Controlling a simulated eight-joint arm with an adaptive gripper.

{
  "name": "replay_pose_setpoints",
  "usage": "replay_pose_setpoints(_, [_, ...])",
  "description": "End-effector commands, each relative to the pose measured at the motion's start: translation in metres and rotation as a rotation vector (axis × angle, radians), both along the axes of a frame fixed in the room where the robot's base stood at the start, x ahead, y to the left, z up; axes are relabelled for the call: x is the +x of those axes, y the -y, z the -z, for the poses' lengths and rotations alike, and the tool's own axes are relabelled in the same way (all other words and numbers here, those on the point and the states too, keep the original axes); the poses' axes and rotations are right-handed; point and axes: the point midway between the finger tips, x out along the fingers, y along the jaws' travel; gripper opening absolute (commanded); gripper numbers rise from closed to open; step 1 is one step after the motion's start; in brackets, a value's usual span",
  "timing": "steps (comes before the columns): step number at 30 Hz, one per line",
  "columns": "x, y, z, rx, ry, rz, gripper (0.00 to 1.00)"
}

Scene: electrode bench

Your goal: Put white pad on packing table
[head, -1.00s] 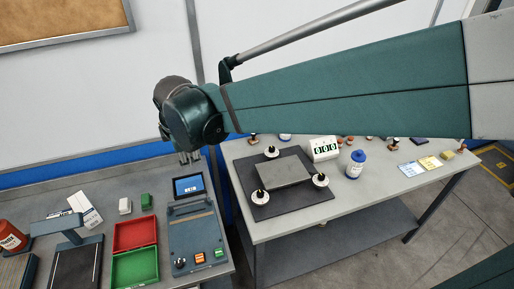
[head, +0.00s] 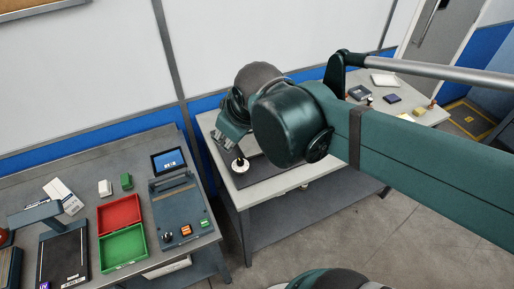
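A small white block (head: 104,187) stands on the left bench beside a green block (head: 126,181); it may be the white pad. A flat white item (head: 385,80) lies at the far end of the right table (head: 290,185). I cannot tell which table is the packing table. My gripper (head: 226,145) hangs over the near left corner of the right table, close to a round white piece with a dark knob (head: 240,166). Its fingertips are small and dark, so whether it is open or holds anything is unclear. My arm hides much of the right table.
The left bench holds a red tray (head: 119,214), a green tray (head: 123,249), a grey device with buttons (head: 180,215) and a small screen (head: 168,160). A dark mat (head: 262,172) lies under the white piece. A gap separates the two tables.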

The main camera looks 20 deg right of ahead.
Motion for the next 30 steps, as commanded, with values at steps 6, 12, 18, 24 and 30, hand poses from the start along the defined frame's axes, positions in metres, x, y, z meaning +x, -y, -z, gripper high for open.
replay_pose_setpoints(6, [-0.035, 0.027, 0.009, 0.126, 0.023, 0.218, 0.35])
replay_pose_setpoints(12, [-0.056, 0.043, 0.017, 0.217, 0.04, 0.369, 0.35])
replay_pose_setpoints(18, [-0.065, 0.048, 0.02, 0.259, 0.048, 0.434, 0.35])
replay_pose_setpoints(24, [-0.065, 0.049, 0.02, 0.263, 0.049, 0.441, 0.35])
replay_pose_setpoints(30, [-0.065, 0.049, 0.02, 0.262, 0.049, 0.439, 0.35])
